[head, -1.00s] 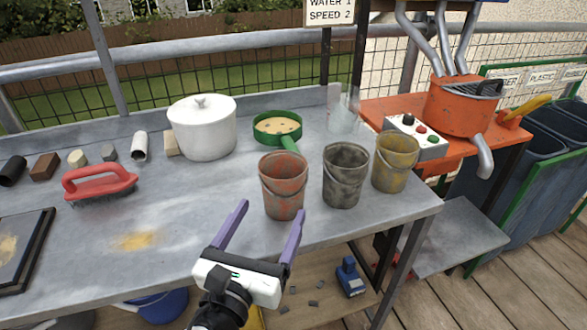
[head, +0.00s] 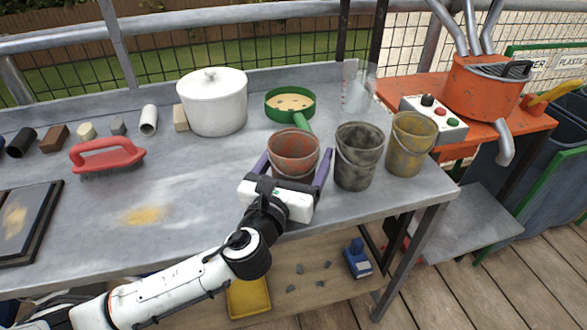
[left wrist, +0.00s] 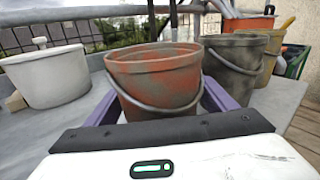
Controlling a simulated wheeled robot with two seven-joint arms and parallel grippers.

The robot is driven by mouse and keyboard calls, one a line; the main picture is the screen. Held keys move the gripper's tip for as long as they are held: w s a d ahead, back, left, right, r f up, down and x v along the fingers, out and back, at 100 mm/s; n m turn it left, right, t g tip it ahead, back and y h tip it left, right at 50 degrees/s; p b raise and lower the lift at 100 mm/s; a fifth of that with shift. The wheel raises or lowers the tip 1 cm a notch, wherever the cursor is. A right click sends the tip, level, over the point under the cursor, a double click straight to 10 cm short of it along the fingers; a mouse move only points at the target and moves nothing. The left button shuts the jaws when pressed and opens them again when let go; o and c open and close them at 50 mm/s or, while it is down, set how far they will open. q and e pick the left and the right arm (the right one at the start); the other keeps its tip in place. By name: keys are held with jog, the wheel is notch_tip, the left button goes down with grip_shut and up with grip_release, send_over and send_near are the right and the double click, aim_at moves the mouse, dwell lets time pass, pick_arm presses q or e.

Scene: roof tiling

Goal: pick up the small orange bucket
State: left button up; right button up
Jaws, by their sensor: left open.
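The small orange bucket (head: 293,150) stands upright on the grey table, its orange paint worn to grey in patches. It also shows in the left wrist view (left wrist: 155,80), with its wire handle hanging down the near side. My left gripper (head: 293,168) is open, with one purple finger on each side of the bucket. I cannot tell whether the fingers touch it. The gripper body hides the bucket's lower part in the head view. My right gripper is not in view.
A dark grey bucket (head: 357,158) stands close to the right finger, with a yellow bucket (head: 411,143) beyond it. A green sieve (head: 290,101) lies behind, its handle pointing toward the orange bucket. A white pot (head: 213,103) stands back left.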

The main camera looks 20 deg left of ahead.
pick_arm(q)
jog(key=c, duration=0.8)
